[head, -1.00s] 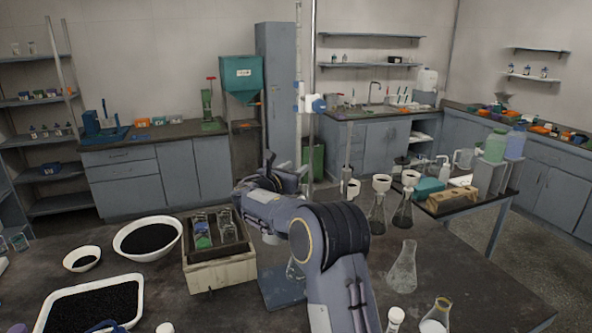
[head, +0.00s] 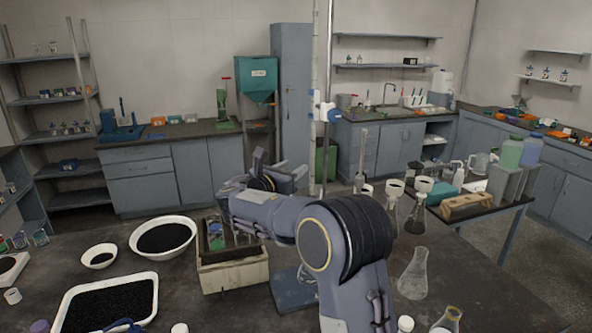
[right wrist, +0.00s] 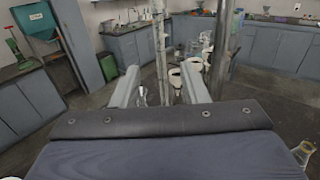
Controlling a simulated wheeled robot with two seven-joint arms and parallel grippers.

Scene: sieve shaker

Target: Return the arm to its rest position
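My right arm rises from the bottom of the head view, bent at a dark elbow. Its gripper (head: 280,174) is raised above the dark bench (head: 225,318), near the wooden box of glassware and left of the metal stand pole. In the right wrist view the two fingers of the right gripper (right wrist: 160,90) are spread wide apart. Nothing is held between them; the pole and white funnels show beyond the gap. My left gripper is not in the head view.
A wooden box (head: 232,280) with glassware stands under the right arm. White bowls (head: 163,255) and a tray of black grains (head: 147,280) lie to the left. The upright pole (head: 331,60) and flasks, including an empty one (head: 413,275), stand to the right.

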